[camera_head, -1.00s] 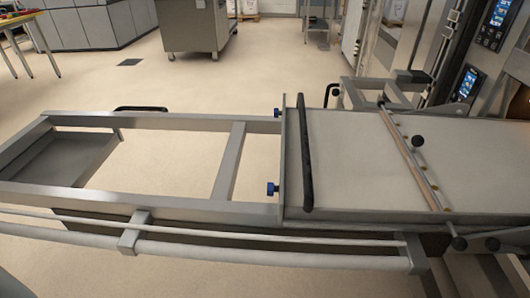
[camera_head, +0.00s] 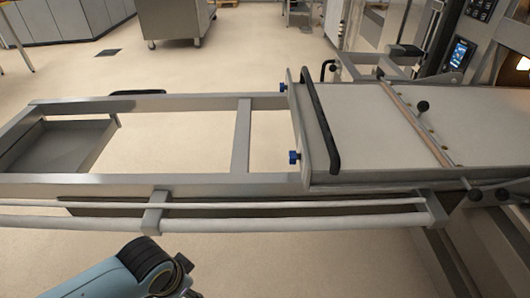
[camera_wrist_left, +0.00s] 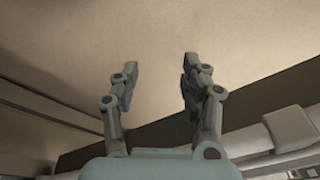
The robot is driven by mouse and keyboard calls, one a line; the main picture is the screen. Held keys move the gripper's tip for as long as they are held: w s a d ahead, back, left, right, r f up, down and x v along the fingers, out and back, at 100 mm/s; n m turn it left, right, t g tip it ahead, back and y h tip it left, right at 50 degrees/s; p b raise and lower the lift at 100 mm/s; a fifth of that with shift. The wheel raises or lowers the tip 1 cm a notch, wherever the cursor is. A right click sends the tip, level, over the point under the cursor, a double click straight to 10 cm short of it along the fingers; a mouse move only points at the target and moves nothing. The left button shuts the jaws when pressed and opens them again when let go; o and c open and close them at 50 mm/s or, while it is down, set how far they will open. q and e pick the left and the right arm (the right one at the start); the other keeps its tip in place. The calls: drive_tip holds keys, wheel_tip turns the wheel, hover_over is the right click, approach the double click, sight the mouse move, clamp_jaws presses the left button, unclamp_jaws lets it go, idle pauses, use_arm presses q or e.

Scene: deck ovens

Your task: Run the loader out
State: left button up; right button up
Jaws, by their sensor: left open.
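The loader (camera_head: 375,120) is a pale flat belt bed with a metal edge and a black bar handle (camera_head: 320,118) across its left end. It lies on the right part of a long grey metal frame (camera_head: 120,185). Blue knobs (camera_head: 293,157) stand at its left end. My left arm comes in at the bottom of the head view, below the frame's front rail. Its fingers are hidden there. In the left wrist view my left gripper (camera_wrist_left: 158,82) is open with nothing between its fingers. My right gripper is not in view.
A round pale rail (camera_head: 230,222) runs along the frame's near side. The oven front with a lit display (camera_head: 460,54) is at the right. The frame's left half is open, with a grey tray (camera_head: 60,145) at its far left. A steel cabinet (camera_head: 175,20) stands behind on clear floor.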

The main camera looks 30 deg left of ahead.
use_arm(q)
drive_tip(key=w+d+r+b, duration=0.1)
drive_tip(key=w+r+b, duration=0.1)
drive_tip(key=w+r, duration=0.5)
wheel_tip(320, 180, up, 22)
drive_tip(key=n+t+b, duration=0.1)
drive_tip(key=n+t, duration=0.2)
drive_tip(key=n, duration=0.5)
hover_over(327, 132)
drive_tip(key=s, duration=0.5)
drive_tip(key=b+x, duration=0.1)
drive_tip(key=x, duration=0.2)
drive_tip(key=b+x, duration=0.1)
drive_tip(key=x, duration=0.3)
drive_tip(key=d+b+x, duration=0.1)
drive_tip(key=x, duration=0.3)
drive_tip(key=shift+s, duration=0.1)
clamp_jaws()
